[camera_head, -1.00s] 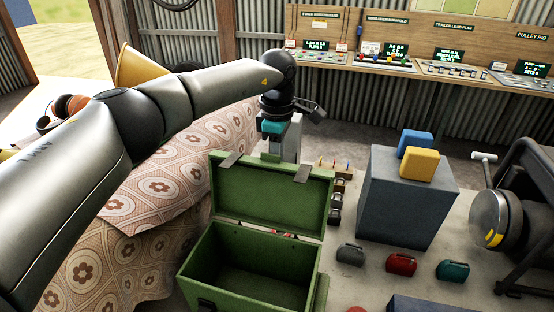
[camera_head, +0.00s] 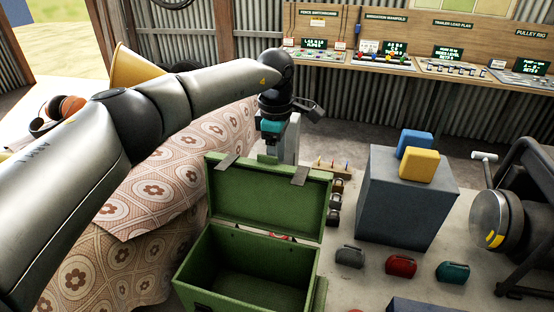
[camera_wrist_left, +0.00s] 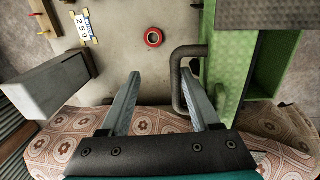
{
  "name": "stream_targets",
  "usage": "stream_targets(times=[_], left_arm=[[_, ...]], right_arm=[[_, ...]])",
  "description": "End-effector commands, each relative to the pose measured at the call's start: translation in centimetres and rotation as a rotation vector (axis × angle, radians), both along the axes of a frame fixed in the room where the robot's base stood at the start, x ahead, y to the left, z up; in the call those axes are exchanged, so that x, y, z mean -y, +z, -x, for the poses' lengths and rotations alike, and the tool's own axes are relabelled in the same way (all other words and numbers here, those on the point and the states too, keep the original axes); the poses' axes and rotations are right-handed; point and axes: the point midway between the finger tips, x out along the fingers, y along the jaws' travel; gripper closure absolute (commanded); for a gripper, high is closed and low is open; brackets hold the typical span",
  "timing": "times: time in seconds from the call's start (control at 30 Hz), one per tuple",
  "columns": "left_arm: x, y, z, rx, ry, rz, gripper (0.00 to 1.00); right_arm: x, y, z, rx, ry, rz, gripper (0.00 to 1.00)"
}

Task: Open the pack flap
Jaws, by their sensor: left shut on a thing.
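The pack is a green box (camera_head: 190,272) standing open, its hollow inside visible. Its green flap (camera_head: 265,203) stands up along the far side, with two grey straps over its top edge. My left gripper (camera_head: 272,155) points down just behind the flap's top edge, and its tips are partly hidden there. In the left wrist view, my gripper fingers (camera_wrist_left: 160,78) stand apart. A dark bent handle (camera_wrist_left: 178,85) beside the green pack passes by the inside of the right finger. The gripper is shut on this handle, though the exact contact is unclear. My right gripper is not in view.
A grey block (camera_head: 400,215) bearing a blue and a yellow piece stands to the right. Grey, red (camera_head: 401,265) and teal small cases lie in front of it. A patterned cloth (camera_head: 150,200) covers the left side. A red ring (camera_wrist_left: 154,37) lies on the tabletop.

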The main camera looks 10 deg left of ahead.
Motion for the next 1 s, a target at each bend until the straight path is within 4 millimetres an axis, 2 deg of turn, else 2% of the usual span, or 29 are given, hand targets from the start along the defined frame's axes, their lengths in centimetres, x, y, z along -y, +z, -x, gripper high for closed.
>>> stream_targets(times=[0.33, 0.47, 1.0], left_arm=[[-0.2, -0.1, -0.2, 0.008, 0.003, -0.002, 0.55], [-0.2, 1.0, -0.2, 0.012, 0.003, -0.001, 0.55], [0.0, 12.8, 1.0, 0.01, 0.001, 0.0, 0.55]], right_arm=[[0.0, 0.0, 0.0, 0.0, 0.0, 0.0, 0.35], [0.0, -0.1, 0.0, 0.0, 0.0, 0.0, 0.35], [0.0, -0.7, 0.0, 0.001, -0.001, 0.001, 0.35]])
